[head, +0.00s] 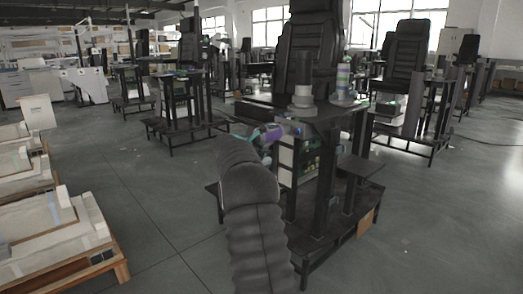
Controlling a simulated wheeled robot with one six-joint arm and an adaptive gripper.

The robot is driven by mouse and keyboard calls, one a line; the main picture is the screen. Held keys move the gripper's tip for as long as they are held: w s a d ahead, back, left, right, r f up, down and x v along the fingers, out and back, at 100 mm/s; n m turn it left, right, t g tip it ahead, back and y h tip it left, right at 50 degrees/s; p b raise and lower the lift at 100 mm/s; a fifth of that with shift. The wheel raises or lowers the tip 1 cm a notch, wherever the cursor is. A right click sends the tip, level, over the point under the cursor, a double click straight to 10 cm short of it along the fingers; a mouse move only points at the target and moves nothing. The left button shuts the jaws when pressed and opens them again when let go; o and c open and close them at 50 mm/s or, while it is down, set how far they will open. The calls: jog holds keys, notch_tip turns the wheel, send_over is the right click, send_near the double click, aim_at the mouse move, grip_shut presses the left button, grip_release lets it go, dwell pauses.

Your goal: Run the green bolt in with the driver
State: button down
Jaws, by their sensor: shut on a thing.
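My dark, ribbed arm rises from the bottom centre and bends toward the near workstation. At its far end my gripper (258,139) is small and partly hidden by the arm. It is shut on a purple thing, apparently the driver (270,133), beside the left edge of the station's dark tabletop (325,113). I cannot make out the driver's tip or whether it touches anything. I cannot pick out the green bolt at this size.
On the tabletop stand a dark cylinder on a pale base (303,95) and a bottle with a green label (343,77). A black seat (308,45) rises behind. Pallets with pale boxes (55,228) stand at left. The floor between is clear.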

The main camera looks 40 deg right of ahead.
jog(key=shift+r, duration=0.1)
dwell(0.3)
jog(key=shift+s+a+b, duration=0.2)
jog(key=shift+a+b, duration=0.75)
jog(key=shift+a, duration=1.55)
